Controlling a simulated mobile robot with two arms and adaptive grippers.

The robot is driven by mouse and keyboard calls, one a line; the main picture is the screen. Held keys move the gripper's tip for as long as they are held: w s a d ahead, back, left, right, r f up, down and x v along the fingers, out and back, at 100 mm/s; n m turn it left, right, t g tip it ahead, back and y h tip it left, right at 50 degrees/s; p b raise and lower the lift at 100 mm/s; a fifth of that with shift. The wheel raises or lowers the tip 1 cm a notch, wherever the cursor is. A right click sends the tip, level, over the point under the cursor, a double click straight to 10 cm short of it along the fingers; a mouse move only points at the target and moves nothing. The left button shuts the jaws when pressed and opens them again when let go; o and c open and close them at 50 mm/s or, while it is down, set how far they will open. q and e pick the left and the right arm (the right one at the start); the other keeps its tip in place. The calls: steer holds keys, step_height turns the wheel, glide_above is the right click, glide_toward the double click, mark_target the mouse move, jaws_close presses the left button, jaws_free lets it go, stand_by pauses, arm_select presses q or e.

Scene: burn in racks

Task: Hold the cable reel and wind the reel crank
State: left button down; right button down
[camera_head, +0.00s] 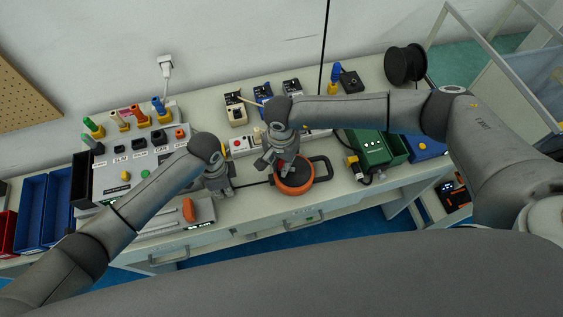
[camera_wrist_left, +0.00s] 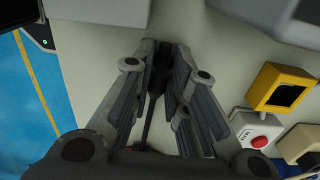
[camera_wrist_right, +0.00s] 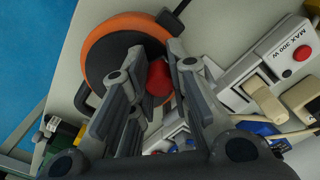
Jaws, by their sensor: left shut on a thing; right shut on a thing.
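The cable reel (camera_head: 297,187) is an orange drum with a black top, lying flat near the table's front edge. Its black loop handle (camera_head: 326,167) sticks out to the right. My right gripper (camera_head: 274,164) is over the reel, shut on the red crank knob (camera_wrist_right: 159,78); the fingers hide part of it. The orange rim (camera_wrist_right: 105,32) shows behind them in the right wrist view. My left gripper (camera_head: 222,191) is left of the reel, shut on a black piece (camera_wrist_left: 158,75) with a thin black cable (camera_wrist_left: 147,125) running from it toward the reel.
A labelled panel (camera_head: 107,177) with colored plugs stands at left, blue bins (camera_head: 32,212) beyond it. A green box (camera_head: 369,146) is right of the reel. A black spool (camera_head: 405,64) stands at the back right. Small devices line the back.

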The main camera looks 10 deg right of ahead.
mark_target(299, 158)
steer(key=m, duration=0.2)
steer(key=w+d+m, duration=0.1)
steer(key=m, duration=0.1)
steer(key=shift+w+d, duration=0.15)
steer(key=shift+w, duration=0.05)
steer(key=m, duration=0.2)
steer(key=d+m, duration=0.1)
steer(key=m, duration=0.1)
steer(key=w+m, duration=0.1)
steer(key=shift+d+m, duration=0.35)
steer(key=shift+m, duration=0.05)
steer(key=m, duration=0.1)
steer(key=d+m, duration=0.1)
steer(key=m, duration=0.3)
steer(key=shift+w+d, duration=0.1)
steer(key=shift+d, duration=0.2)
steer(key=shift+d+m, duration=0.3)
steer(key=shift+m, duration=0.65)
steer(key=shift+d+m, duration=0.25)
steer(key=shift+m, duration=0.7)
steer(key=c, duration=1.3)
jaws_free()
steer(key=shift+s, duration=0.2)
steer(key=r, duration=1.2)
steer(key=shift+a+r, duration=0.1)
steer(key=shift+a, duration=0.25)
